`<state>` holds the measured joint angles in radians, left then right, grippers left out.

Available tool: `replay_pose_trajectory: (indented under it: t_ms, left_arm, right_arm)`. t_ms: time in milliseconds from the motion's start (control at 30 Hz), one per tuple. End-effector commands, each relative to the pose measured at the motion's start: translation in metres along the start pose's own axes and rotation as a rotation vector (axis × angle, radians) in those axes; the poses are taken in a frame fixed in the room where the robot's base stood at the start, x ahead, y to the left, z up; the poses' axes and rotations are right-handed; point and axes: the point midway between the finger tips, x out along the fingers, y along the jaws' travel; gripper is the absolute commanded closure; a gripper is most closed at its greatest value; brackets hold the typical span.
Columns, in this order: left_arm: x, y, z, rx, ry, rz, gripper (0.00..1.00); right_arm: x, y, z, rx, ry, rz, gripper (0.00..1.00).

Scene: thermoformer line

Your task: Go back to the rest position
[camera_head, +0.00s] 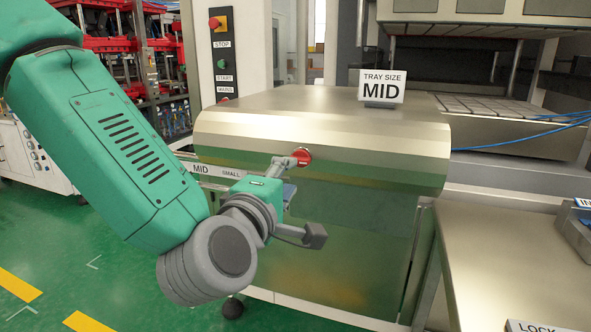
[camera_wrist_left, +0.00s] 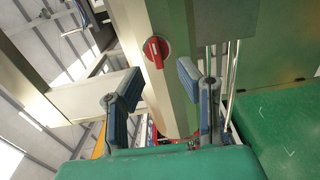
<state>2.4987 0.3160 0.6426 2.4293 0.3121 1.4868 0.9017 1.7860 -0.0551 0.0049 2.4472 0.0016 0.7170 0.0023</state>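My left gripper (camera_head: 286,178) is in front of the metal cabinet, close to a red knob (camera_head: 303,157) on its front. In the left wrist view my left gripper (camera_wrist_left: 158,88) has its two grey-and-blue fingers spread apart with nothing between them. The red knob (camera_wrist_left: 156,51) shows there beyond the fingertips, apart from them in the picture. In the head view one finger overlaps the knob's left edge; I cannot tell from there whether they touch. My right gripper is in neither view.
The cabinet (camera_head: 318,103) carries a "TRAY SIZE MID" sign (camera_head: 382,88). A label strip reading MID and SMALL (camera_head: 205,170) is partly behind my wrist. A metal table (camera_head: 500,255) stands at the right. A stop/start panel (camera_head: 221,60) is behind. Green floor (camera_head: 110,275) is open at lower left.

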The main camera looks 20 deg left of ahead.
Motion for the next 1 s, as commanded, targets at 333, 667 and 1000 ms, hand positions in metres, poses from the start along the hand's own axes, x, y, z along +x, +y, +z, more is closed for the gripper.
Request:
replay_pose_trajectory:
  t_ms: [333,667,1000]
  left_arm:
    - [-0.013,-0.001,0.000,0.000,0.000,0.000,0.69]
    - [-0.012,-0.011,0.000,0.022,-0.007,-0.022,0.69]
    - [-0.042,-0.220,-0.002,0.482,-0.230,-0.439,0.69]
  right_arm:
    - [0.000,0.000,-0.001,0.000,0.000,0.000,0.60]
    - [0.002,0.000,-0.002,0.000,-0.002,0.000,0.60]
    - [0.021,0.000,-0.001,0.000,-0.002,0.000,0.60]
